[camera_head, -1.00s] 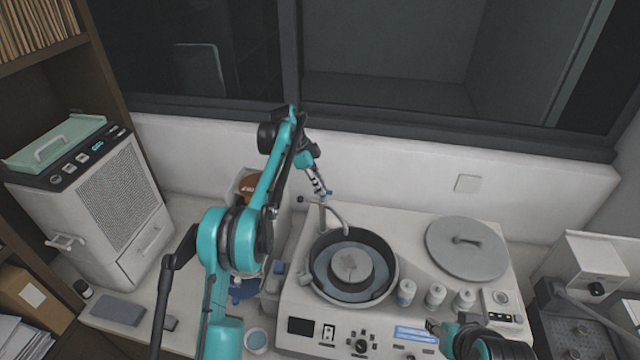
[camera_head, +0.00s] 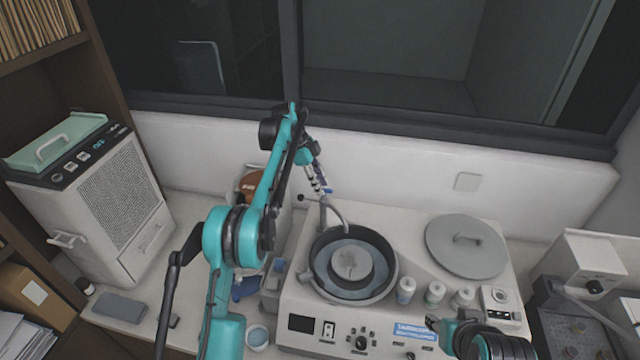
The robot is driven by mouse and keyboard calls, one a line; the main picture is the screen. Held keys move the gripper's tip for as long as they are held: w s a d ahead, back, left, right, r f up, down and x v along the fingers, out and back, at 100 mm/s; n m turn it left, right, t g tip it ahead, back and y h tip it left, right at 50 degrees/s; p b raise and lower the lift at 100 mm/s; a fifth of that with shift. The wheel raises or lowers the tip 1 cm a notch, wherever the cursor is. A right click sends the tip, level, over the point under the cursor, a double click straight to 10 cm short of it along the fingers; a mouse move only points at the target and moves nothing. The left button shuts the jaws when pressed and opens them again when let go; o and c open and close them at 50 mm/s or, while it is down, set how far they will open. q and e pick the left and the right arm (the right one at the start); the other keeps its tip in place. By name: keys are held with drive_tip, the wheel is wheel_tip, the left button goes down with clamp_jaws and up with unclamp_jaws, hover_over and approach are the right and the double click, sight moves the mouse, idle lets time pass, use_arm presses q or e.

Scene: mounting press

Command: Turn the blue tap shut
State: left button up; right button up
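The blue tap (camera_head: 329,191) is a small blue handle on top of the grey curved spout (camera_head: 338,215), behind the round basin of the white machine. My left gripper (camera_head: 318,187) reaches down to the tap from the upper left, its fingers right beside the handle. At this size I cannot tell whether the fingers touch it or how far apart they are. The handle now shows as a short bar pointing right. My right gripper (camera_head: 432,322) is low over the front of the machine, away from the tap; its finger opening is unclear.
The white machine (camera_head: 410,225) carries a dark-rimmed basin (camera_head: 391,272), a grey round lid (camera_head: 466,246) and several small white bottles (camera_head: 405,290). A wall and window ledge stand close behind the tap. A white device (camera_head: 110,200) stands at left.

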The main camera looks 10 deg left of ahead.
use_arm(q)
drive_tip(key=v, duration=0.7)
drive_tip(key=shift+r, duration=0.25)
idle(0.3)
drive_tip(key=s+d+f+n+t+y+b, duration=0.1)
drive_tip(key=s+f+n+t+b, duration=0.15)
drive_tip(key=s+n+b, duration=0.45)
drive_tip(key=s+d+f+n+t+y+b, duration=0.1)
drive_tip(key=s+f+n+y+b, duration=0.2)
drive_tip(key=s+b, duration=0.75)
drive_tip(key=s+f+n+t+b, duration=0.3)
drive_tip(key=s+f+n+b, duration=0.5)
drive_tip(key=s+f, duration=1.4)
wheel_tip(320, 180, down, 3)
drive_tip(key=shift+s+a+f+t+y+b, duration=0.1)
drive_tip(key=shift+s+a+t+y+b, duration=0.25)
drive_tip(key=shift+b, duration=0.5)
